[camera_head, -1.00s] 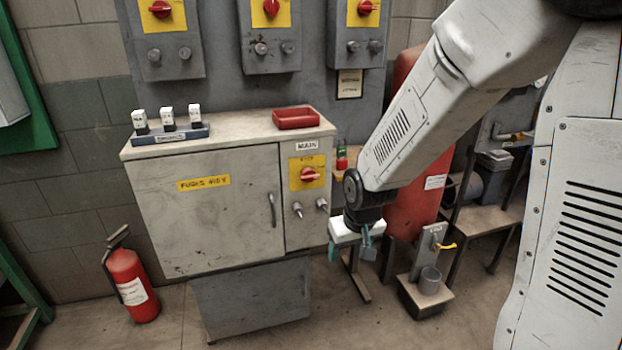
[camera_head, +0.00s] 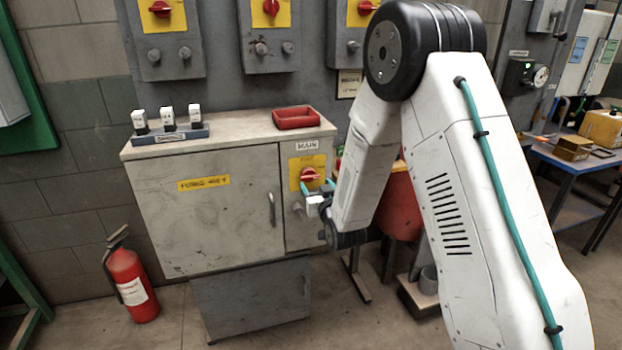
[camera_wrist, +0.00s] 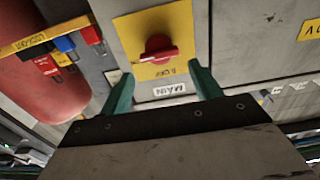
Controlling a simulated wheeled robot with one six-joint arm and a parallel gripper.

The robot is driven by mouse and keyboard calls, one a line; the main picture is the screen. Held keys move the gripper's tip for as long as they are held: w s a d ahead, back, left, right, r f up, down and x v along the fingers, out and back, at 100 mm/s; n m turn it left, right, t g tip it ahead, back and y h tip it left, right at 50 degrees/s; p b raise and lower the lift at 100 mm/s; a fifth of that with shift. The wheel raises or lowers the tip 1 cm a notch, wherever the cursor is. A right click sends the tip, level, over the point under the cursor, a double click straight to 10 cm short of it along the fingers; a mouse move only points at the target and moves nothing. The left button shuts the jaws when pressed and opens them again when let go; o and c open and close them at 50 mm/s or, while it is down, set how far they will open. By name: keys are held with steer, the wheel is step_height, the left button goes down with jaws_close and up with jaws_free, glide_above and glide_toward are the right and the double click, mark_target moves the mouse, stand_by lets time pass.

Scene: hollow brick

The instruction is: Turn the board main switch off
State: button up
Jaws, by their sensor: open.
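The main switch (camera_head: 309,175) is a red rotary knob on a yellow plate at the upper right of the grey cabinet, under a MAIN label (camera_head: 307,144). In the wrist view the red knob (camera_wrist: 158,48) and its yellow plate appear upside down, with the MAIN label (camera_wrist: 169,89) nearer to me. My gripper (camera_head: 316,186) is at the cabinet front beside the knob. Its teal fingers (camera_wrist: 160,85) are open and apart, with the knob ahead of the gap between them. I cannot tell from the head view whether a finger touches the knob.
A red tray (camera_head: 296,118) and a rack of white-topped pieces (camera_head: 168,131) stand on the cabinet. Other red switches (camera_head: 161,9) are on the wall boxes above. A fire extinguisher (camera_head: 131,284) stands on the floor at left. In the wrist view coloured tags hang from a lockout strip (camera_wrist: 45,37).

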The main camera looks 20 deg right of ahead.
mark_target(311, 177)
steer(key=w, duration=0.6)
steer(key=shift+w, duration=0.1)
steer(key=c, duration=0.7)
